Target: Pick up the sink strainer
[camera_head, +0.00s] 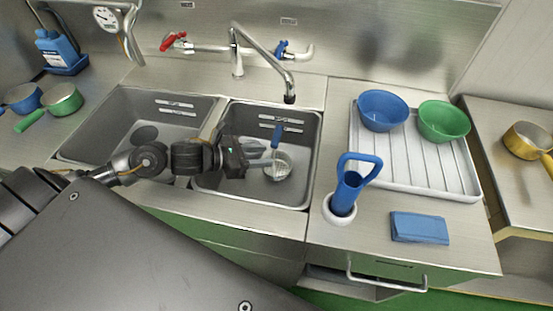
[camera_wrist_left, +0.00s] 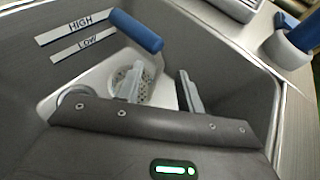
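The sink strainer (camera_head: 281,170) is a small round metal basket with an upright blue handle (camera_head: 277,131). It sits low in the right sink basin (camera_head: 303,190). In the left wrist view its perforated metal (camera_wrist_left: 149,90) shows partly behind one finger, with the blue handle (camera_wrist_left: 137,31) above. My left gripper (camera_head: 268,153) reaches into that basin from the left, close beside the strainer. Its two fingers (camera_wrist_left: 163,88) are apart with nothing held between them. Whether a finger touches the strainer I cannot tell. My right gripper is not in view.
The tap (camera_head: 262,62) arches over the right basin. The left basin (camera_head: 125,125) is empty-looking. Right of the sink stand a blue-handled tool in a white holder (camera_head: 340,212), a blue cloth (camera_head: 419,228) and a white drainer (camera_head: 410,165) with blue and green bowls.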

